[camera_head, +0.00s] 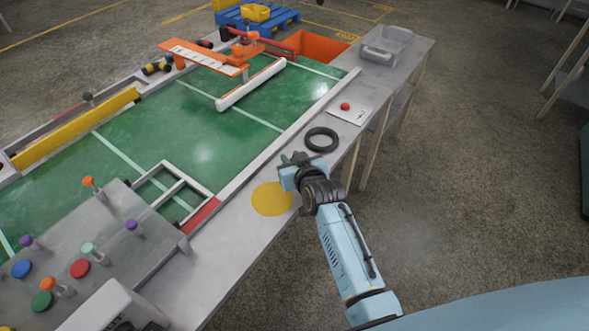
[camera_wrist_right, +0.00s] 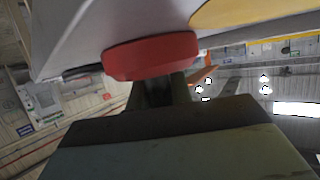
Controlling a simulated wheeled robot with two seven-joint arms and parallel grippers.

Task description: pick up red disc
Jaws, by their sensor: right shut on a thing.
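My right gripper (camera_head: 290,160) is above the grey table edge, between a yellow circle and a black ring. In the right wrist view it is shut on a red disc (camera_wrist_right: 152,56), seen edge-on at the fingertips. In the head view the held disc is hidden by the gripper. Another red disc (camera_head: 80,268) lies flat on the grey peg board at the lower left, near a blue disc (camera_head: 22,268) and a green disc (camera_head: 42,301).
The yellow circle (camera_head: 272,199) is flat on the table just left of the gripper. The black ring (camera_head: 321,140) and a white card with a red button (camera_head: 345,106) lie beyond. A clear bin (camera_head: 386,45) stands at the far end. Upright pegs rise from the board.

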